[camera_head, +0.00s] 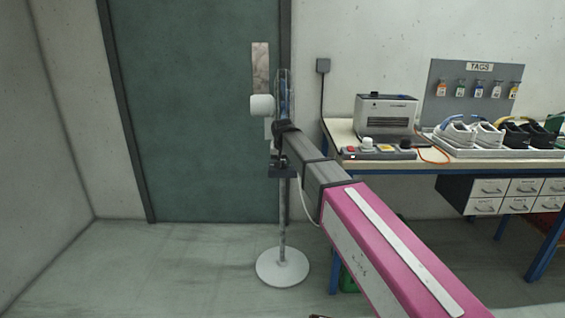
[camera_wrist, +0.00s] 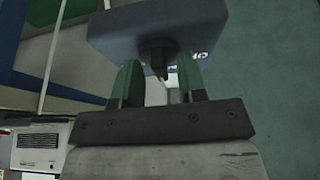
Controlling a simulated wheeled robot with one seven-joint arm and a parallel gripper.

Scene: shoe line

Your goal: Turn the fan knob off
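The fan stands on a white round base (camera_head: 282,267) and a thin pole, in front of the green door. Its white motor housing (camera_head: 262,105) is near the top. My gripper (camera_head: 280,152) is at the pole, below the fan head, where the arm hides much of it. In the wrist view a grey control box (camera_wrist: 112,32) carries a dark knob (camera_wrist: 157,55) with a pointed tip and pale lettering beside it. My gripper's green fingers (camera_wrist: 160,68) are apart, one to each side of the knob. I cannot tell whether they touch it.
A workbench (camera_head: 435,164) stands at the right with a grey machine (camera_head: 386,116), a button panel (camera_head: 378,153), shoes in a tray and a tag board (camera_head: 472,94). A power cable hangs near the bench's left end. The floor left of the fan is clear.

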